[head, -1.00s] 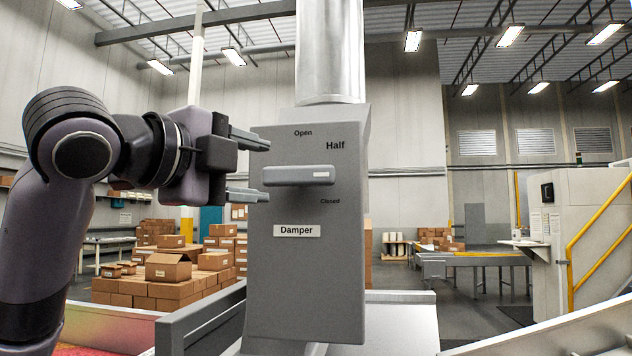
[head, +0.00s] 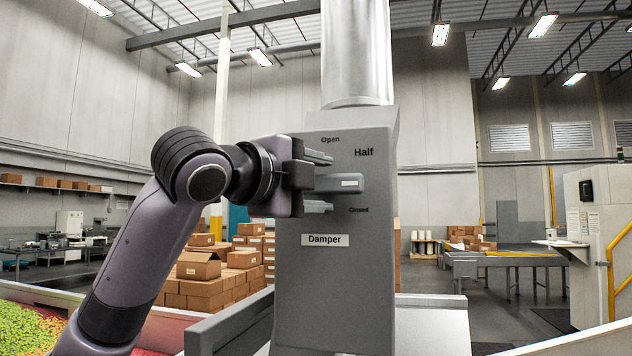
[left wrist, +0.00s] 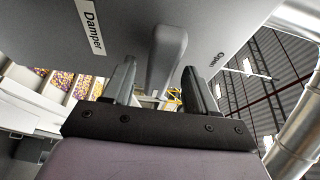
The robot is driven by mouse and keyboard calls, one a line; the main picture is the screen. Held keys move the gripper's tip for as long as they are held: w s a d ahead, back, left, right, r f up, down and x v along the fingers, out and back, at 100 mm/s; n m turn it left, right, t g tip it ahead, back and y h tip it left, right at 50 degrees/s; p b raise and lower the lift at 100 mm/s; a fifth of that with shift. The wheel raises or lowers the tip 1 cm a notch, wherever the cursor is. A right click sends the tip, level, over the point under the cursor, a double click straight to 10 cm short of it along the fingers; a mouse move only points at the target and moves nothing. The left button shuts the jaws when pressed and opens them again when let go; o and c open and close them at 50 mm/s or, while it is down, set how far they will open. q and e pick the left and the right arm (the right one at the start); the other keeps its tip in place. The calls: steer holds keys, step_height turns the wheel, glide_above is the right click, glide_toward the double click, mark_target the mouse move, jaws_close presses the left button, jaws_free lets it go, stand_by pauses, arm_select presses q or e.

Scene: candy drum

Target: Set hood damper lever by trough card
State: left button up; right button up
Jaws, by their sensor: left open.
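The grey damper lever (head: 350,183) lies level on the front of the grey hood box (head: 335,285), between the "Open" label (head: 330,140) above and the "Closed" label (head: 358,210) below. The "Half" label (head: 363,153) is at upper right, and a "Damper" plate (head: 325,240) is lower down. My left gripper (head: 331,183) is open, one finger above the lever and one below. In the left wrist view the lever (left wrist: 168,50) shows between the two fingers. I cannot tell whether they touch it. My right gripper and a trough card are not in view.
A trough with green and yellow candy (head: 30,330) is at lower left. A metal duct (head: 357,50) rises from the hood box. Stacked cartons (head: 205,290) stand behind on the left, and a conveyor table (head: 500,262) stands behind on the right.

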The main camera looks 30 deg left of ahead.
arm_select(q)
steer(key=c, duration=1.1)
steer(key=shift+o, duration=0.2)
steer(key=shift+f+n, duration=0.1)
steer(key=shift+n, duration=0.2)
steer(key=n+b, duration=0.1)
steer(key=n+t+b, duration=0.1)
steer(key=n, duration=0.1)
steer(key=shift+d+f+t, duration=0.1)
steer(key=shift+f+t, duration=0.15)
steer(key=shift+t, duration=0.05)
steer(key=shift+n+t+y+b, duration=0.45)
steer(key=shift+n+b, duration=0.1)
steer(key=shift+n, duration=0.9)
steer(key=shift+n+t+y+b, duration=0.35)
steer(key=shift+n+y+b, duration=0.15)
steer(key=shift+n, duration=0.95)
steer(key=o, duration=1.1)
steer(key=shift+c, duration=0.2)
